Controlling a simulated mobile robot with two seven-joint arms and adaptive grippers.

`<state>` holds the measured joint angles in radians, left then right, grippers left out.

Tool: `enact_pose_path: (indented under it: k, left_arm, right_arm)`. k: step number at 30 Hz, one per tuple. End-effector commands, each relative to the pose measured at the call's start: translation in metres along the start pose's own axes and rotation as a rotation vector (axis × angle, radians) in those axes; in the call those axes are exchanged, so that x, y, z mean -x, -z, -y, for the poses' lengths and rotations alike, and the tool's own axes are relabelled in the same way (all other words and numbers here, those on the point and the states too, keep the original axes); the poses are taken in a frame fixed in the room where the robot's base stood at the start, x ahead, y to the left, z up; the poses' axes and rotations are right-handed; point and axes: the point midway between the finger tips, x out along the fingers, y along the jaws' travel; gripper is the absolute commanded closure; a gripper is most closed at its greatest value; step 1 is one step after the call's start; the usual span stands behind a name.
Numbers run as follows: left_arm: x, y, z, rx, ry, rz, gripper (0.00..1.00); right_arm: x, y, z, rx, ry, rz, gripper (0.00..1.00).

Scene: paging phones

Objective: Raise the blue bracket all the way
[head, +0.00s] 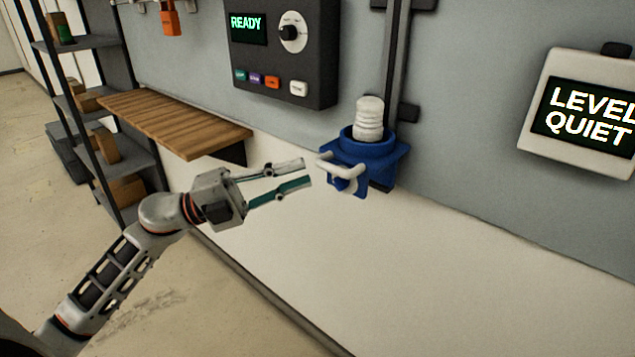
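The blue bracket (376,153) sits low on a dark vertical rail (396,62) on the wall. It has a pale handle (343,171) on its front left, and a whitish ribbed cylinder (369,118) stands upright in its round holder. My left gripper (306,171) is just left of the handle, its two fingers apart and pointing at it. The fingers look open and empty, with a small gap between their tips and the handle. My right gripper is not in view.
A dark panel (322,72) reading READY, with a knob and several buttons, hangs above left. A wooden shelf (175,122) juts out at left, near a rack (95,100). A screen (583,150) reading LEVEL QUIET is at right. The wall below the bracket is clear.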

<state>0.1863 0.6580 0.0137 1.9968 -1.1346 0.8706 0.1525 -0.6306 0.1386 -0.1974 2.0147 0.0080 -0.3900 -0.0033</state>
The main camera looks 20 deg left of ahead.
Motion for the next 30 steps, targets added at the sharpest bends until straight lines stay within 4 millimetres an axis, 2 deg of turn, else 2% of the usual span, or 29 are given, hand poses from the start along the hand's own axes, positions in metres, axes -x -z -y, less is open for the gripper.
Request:
enact_pose_path:
  k: [2, 8, 16, 21, 25, 30]
  left_arm:
    - [0.001, 0.000, 0.001, -0.071, -0.065, -0.050, 0.82]
    - [0.000, 0.002, 0.007, -0.137, -0.135, -0.095, 0.82]
    - [-0.036, 0.005, 0.005, -0.139, -0.131, -0.096, 0.82]
    - [-0.059, 0.007, 0.001, -0.137, -0.132, -0.096, 0.82]
    - [-0.070, 0.008, -0.002, -0.137, -0.133, -0.095, 0.82]
    - [-0.074, 0.008, -0.004, -0.135, -0.134, -0.094, 0.82]
  right_arm:
    - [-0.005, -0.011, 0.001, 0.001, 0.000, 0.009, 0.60]
    - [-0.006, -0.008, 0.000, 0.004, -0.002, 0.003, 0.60]
    - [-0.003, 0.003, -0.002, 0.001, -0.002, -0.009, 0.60]
    - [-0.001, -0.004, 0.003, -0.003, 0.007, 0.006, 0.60]
    - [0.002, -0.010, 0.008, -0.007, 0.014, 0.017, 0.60]
    - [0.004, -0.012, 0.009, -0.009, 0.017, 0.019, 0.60]
